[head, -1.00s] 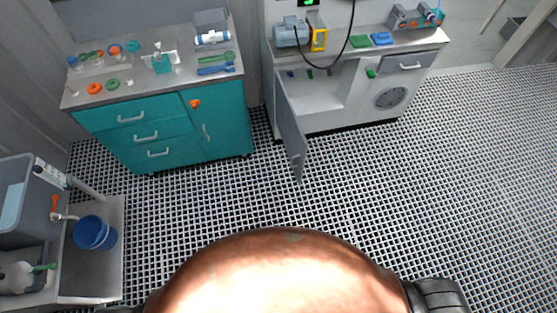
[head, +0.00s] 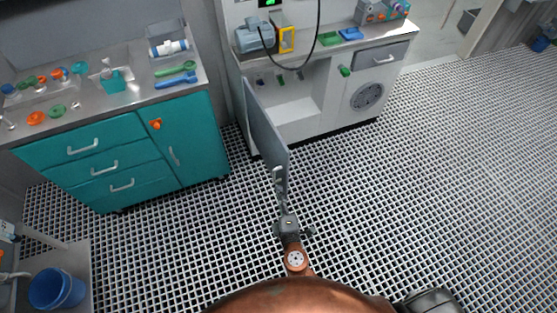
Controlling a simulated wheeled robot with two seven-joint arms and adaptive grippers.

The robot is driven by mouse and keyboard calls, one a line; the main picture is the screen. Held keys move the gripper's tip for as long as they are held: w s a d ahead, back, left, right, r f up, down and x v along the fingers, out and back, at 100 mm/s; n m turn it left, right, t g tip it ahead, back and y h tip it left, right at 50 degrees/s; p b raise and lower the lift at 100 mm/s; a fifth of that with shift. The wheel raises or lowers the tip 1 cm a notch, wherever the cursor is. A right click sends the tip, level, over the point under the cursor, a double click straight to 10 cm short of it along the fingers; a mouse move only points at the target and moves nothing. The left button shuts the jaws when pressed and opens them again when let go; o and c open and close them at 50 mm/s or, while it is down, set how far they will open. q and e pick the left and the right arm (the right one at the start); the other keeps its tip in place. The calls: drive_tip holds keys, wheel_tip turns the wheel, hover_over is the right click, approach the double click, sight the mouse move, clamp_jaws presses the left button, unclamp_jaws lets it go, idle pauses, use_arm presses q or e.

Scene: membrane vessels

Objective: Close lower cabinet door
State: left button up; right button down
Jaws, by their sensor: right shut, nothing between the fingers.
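The grey lower cabinet door (head: 264,122) hangs wide open from the left side of the white workbench cabinet (head: 354,98), its free edge pointing toward me. A small handle shows near that free edge. Inside the open compartment (head: 293,110) I see a pale, mostly bare floor. My right gripper (head: 282,191) is shut and empty, its fingertips at the door's free edge close to the handle. I cannot tell whether they touch it. My left gripper is not in view.
The teal cabinet (head: 190,140) with drawers stands left of the open door, its own door shut. A blue bucket (head: 57,289) is at lower left. A black cable (head: 316,45) hangs over the workbench. The grid floor (head: 420,190) is clear to the right.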

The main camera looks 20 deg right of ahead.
wheel_tip(320, 180, up, 5)
drive_tip(key=w+t, duration=0.1)
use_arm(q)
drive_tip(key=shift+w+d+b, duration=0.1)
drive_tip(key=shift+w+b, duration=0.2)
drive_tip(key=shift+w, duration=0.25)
use_arm(e)
hover_over(282, 160)
drive_tip(key=s+a, duration=0.2)
drive_tip(key=s, duration=0.2)
drive_tip(key=shift+d+f+n, duration=0.15)
drive_tip(key=shift+n, duration=0.15)
drive_tip(key=shift+d, duration=0.1)
